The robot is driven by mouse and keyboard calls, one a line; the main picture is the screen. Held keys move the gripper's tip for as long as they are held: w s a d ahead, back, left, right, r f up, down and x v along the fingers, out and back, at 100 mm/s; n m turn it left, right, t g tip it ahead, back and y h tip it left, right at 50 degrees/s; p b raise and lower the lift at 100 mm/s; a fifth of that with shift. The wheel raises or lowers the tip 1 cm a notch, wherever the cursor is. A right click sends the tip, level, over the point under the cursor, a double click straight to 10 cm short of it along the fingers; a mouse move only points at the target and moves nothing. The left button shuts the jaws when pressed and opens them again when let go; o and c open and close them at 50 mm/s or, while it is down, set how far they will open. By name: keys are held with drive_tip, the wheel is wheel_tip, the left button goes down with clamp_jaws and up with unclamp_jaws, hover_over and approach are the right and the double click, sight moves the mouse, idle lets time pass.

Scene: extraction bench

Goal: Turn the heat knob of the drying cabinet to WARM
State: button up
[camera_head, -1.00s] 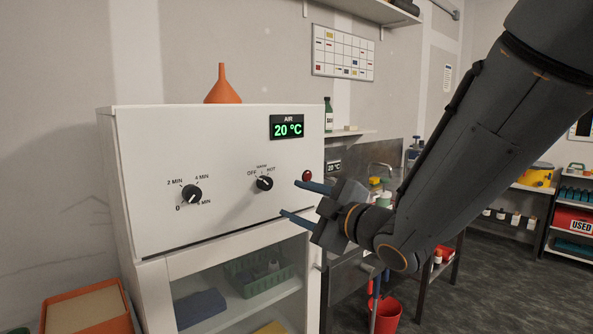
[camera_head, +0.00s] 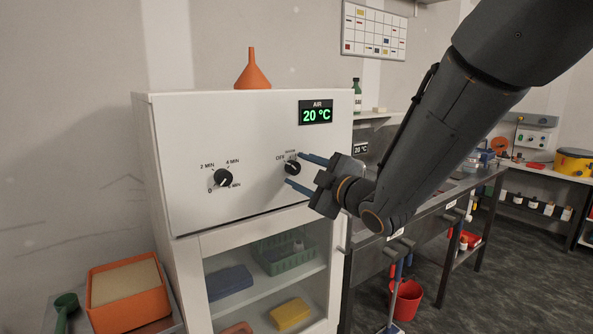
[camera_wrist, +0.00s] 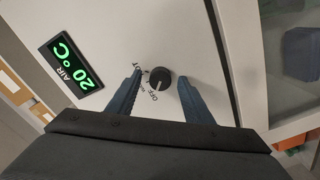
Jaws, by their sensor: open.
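The drying cabinet (camera_head: 240,120) is white, with a green AIR display (camera_head: 316,112) reading 20 °C. Its heat knob (camera_head: 293,168) is black and round with a white mark; it also shows in the wrist view (camera_wrist: 160,78), where the mark points toward OFF. The HOT label is partly covered by a finger there. My gripper (camera_head: 294,169) is open, its two blue fingers pointing at the panel. In the wrist view the fingertips (camera_wrist: 160,77) lie on either side of the knob with gaps; I cannot tell how far they stand from the panel.
A timer knob (camera_head: 223,177) sits left on the same panel. An orange funnel (camera_head: 252,70) stands on the cabinet top. The glazed lower part holds a green basket (camera_head: 285,258). An orange tray (camera_head: 128,300) stands at lower left, and a bench is on the right.

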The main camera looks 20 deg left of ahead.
drive_tip(key=c, duration=0.9)
drive_tip(key=shift+a, duration=0.45)
drive_tip(key=shift+c, duration=0.8)
drive_tip(key=shift+d, duration=0.2)
drive_tip(key=shift+d+f+m+b, duration=0.15)
drive_tip(key=shift+m+b, duration=0.2)
drive_tip(key=shift+m, duration=0.75)
drive_tip(key=m, duration=0.3)
drive_tip(key=shift+d, duration=0.1)
drive_tip(key=shift+f+m, duration=0.1)
drive_tip(key=shift+m, duration=1.7)
